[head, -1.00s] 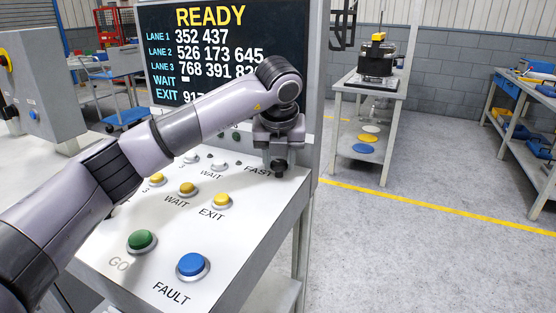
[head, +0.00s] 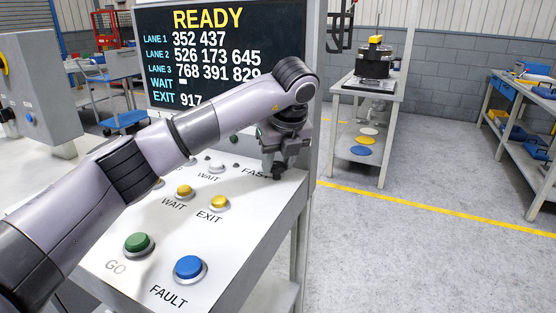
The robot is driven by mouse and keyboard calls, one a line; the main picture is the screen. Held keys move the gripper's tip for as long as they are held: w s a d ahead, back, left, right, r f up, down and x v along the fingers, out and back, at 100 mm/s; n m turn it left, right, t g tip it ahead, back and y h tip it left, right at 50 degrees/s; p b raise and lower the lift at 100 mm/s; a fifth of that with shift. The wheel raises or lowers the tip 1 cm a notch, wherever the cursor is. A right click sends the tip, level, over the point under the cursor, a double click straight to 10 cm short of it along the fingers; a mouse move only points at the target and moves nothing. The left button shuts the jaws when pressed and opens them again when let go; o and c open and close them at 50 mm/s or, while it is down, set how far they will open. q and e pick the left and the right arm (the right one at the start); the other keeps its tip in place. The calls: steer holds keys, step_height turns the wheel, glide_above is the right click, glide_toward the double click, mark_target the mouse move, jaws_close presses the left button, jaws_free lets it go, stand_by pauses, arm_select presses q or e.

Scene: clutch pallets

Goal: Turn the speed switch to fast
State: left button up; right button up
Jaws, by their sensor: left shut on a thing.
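The sloped white panel (head: 225,245) stands in front of me, with the printed label FAST (head: 253,172) near its upper right corner. My left gripper (head: 277,172) points down at the panel just right of that label. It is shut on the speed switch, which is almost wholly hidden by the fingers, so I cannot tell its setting. My left arm crosses from the lower left and covers part of the panel. My right gripper is not in view.
The panel holds a green GO button (head: 138,243), a blue FAULT button (head: 189,268) and yellow WAIT (head: 184,191) and EXIT (head: 218,202) buttons. A dark display (head: 226,50) reading READY stands behind. A side table (head: 375,92) is at the back right; floor between is clear.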

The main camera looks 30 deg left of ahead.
arm_select(q)
steer(key=shift+r, duration=0.1)
steer(key=o, duration=1)
steer(key=shift+o, duration=0.2)
steer(key=v, duration=0.7)
